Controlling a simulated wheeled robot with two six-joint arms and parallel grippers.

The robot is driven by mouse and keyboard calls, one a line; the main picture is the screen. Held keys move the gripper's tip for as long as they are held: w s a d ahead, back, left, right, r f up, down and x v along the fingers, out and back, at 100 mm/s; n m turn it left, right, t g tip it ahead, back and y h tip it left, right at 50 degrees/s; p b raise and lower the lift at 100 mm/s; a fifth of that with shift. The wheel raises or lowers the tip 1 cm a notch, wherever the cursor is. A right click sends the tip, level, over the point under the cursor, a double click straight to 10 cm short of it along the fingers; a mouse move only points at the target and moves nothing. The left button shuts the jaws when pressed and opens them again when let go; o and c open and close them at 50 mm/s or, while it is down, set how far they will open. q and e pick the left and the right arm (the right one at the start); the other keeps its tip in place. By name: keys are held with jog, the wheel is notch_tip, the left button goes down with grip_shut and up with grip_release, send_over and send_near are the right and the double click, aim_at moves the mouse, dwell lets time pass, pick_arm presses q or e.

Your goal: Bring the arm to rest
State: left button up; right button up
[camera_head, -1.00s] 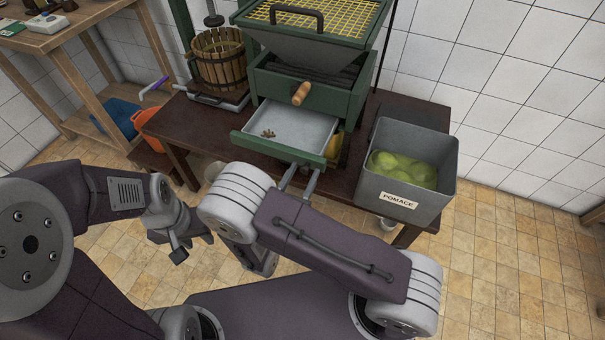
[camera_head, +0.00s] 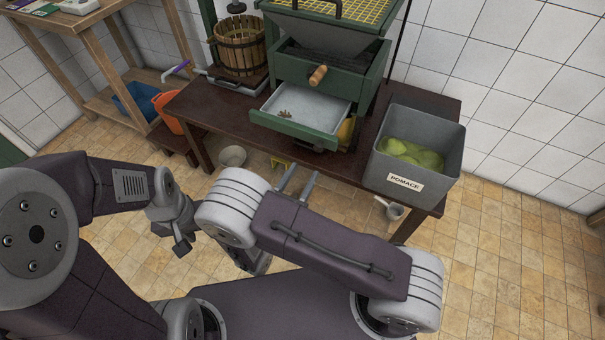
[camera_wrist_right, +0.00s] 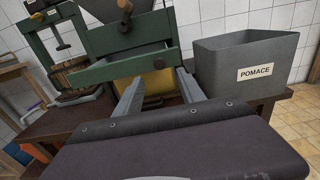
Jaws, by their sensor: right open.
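My right arm reaches across the front of the head view, bent. Its gripper (camera_head: 304,171) points at the table with two grey fingers apart and nothing between them. In the right wrist view the open fingers (camera_wrist_right: 160,78) show in front of the green machine, with a yellow thing behind them. My left gripper (camera_head: 180,244) hangs low at the left, clear of the table and over the floor. Its jaws are too small and dark to tell open from shut, and I see nothing held.
A dark table (camera_head: 232,118) carries a green machine (camera_head: 330,70) with its drawer (camera_head: 305,112) pulled out, a slatted basket press (camera_head: 238,48) and a grey POMACE bin (camera_head: 404,180). A wooden shelf (camera_head: 88,45) stands left. Tiled floor (camera_head: 500,270) is clear at right.

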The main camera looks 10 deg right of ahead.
jog(key=s+d+r+m+g+h, duration=0.1)
jog(key=d+r+m+g+h, duration=0.1)
jog(key=d+r+m+g, duration=0.3)
jog(key=d+r+m+g+h, duration=0.1)
jog(key=d+m+g, duration=0.15)
jog(key=d, duration=0.45)
jog(key=s+d+r+m+g+h, duration=0.1)
jog(key=d+r+m+g+h, duration=0.2)
jog(key=d, duration=0.4)
jog(key=s+d+f+m+g+y, duration=0.1)
jog(key=s+f+m+g+y, duration=0.2)
jog(key=s+m+g+y, duration=0.25)
jog(key=s+d+f+m+g+y, duration=0.2)
jog(key=s+m+y, duration=0.3)
jog(key=s, duration=0.4)
jog(key=w+a+f+m+t+y, duration=0.2)
jog(key=a+m+y, duration=0.15)
jog(key=a, duration=0.25)
jog(key=w+a+f+m+t+y, duration=0.2)
jog(key=w+a+m+y, duration=0.1)
jog(key=a+m, duration=0.3)
notch_tip(320, 180, up, 16)
jog(key=n+p, duration=0.1)
jog(key=p, duration=1.5)
jog(key=shift+w+a+t, duration=0.15)
jog(key=shift+a+t, duration=0.15)
